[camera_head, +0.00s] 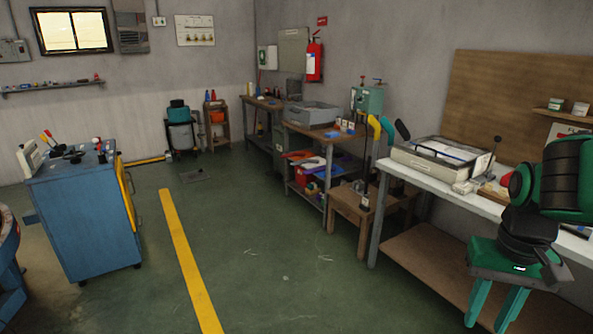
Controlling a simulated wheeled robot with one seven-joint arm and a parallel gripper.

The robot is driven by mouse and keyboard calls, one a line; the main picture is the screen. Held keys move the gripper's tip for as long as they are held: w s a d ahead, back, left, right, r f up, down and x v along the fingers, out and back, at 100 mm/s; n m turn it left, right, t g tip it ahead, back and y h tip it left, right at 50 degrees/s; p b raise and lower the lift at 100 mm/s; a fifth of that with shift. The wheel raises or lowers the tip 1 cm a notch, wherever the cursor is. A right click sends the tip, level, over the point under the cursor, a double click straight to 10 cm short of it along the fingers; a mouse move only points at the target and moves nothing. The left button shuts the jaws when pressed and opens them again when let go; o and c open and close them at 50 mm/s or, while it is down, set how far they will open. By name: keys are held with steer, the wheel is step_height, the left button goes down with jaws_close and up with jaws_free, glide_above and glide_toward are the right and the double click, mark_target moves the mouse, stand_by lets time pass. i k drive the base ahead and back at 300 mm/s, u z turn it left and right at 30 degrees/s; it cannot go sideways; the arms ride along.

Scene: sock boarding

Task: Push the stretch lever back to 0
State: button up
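A thin upright lever with a black ball knob (497,139) stands at the right of the white-topped workbench (396,169), beside a shallow grey box. I cannot read a scale or a 0 mark, so its setting and whether it is the stretch lever are unclear. A red round knob (515,184) is partly hidden behind my arm. My gripper (490,318) hangs at the lower right, in front of the bench and apart from the lever. Its green fingers point down, spread with an empty gap between them.
Curved yellow (374,126), blue (388,129) and dark (402,130) forms stand near the bench's left end. The grey box (438,156) sits on the bench. A blue cabinet (85,215) with small levers stands left. Green floor is open around the yellow line (188,258).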

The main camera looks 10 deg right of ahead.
mark_target(498, 138)
steer(key=i, duration=1.2)
steer(key=z, duration=0.35)
steer(key=i, duration=1.25)
steer(key=z, duration=1.3)
steer(key=i, duration=1.1)
steer(key=z, duration=0.65)
